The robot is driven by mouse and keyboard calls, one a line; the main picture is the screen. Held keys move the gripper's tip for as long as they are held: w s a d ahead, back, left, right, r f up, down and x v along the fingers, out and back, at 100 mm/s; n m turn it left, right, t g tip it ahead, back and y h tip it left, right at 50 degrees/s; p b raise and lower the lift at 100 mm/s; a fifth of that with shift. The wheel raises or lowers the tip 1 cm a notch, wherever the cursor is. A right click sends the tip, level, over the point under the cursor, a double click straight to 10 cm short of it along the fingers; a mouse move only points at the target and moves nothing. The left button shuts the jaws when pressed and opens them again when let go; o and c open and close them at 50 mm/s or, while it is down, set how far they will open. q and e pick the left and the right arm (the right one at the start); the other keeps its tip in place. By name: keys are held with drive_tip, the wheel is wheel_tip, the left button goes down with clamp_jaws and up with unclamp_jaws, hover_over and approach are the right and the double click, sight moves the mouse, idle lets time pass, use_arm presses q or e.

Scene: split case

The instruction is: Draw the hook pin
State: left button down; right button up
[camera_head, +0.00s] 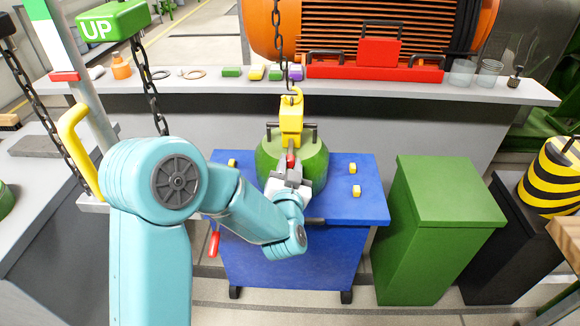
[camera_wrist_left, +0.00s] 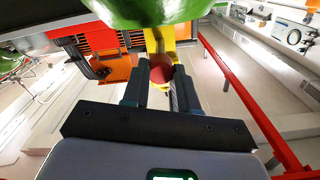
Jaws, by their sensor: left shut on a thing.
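My left gripper (camera_head: 291,166) is shut on the red round head of the hook pin (camera_wrist_left: 161,68), which sits between its two dark fingers in the left wrist view. In the head view the red pin head (camera_head: 291,160) shows just below the yellow hook block (camera_head: 291,118). The block hangs on a dark chain (camera_head: 277,18) over the round green case (camera_head: 318,163), which stands on a blue cart (camera_head: 353,207). How far the pin sits in the block is hidden by the gripper. My right gripper is not in view.
A grey bench (camera_head: 205,88) with a red toolbox (camera_head: 379,52) and small parts runs behind the cart. A green box (camera_head: 449,190) stands to the right. A green "UP" control (camera_head: 113,21) and chains hang at the left. Small yellow blocks (camera_head: 356,191) sit on the cart.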

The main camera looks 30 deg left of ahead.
use_arm(q)
drive_tip(key=shift+s+d, duration=0.1)
drive_tip(key=shift+s, duration=0.05)
drive_tip(key=c, duration=1.3)
unclamp_jaws()
drive_tip(key=o, duration=0.4)
drive_tip(key=shift+s+r, duration=0.1)
drive_tip(key=shift+r, duration=0.05)
drive_tip(key=shift+o, duration=0.2)
drive_tip(key=shift+w, duration=0.2)
drive_tip(key=b+v, duration=1.4)
drive_tip(key=v, duration=0.2)
drive_tip(key=shift+s, duration=0.25)
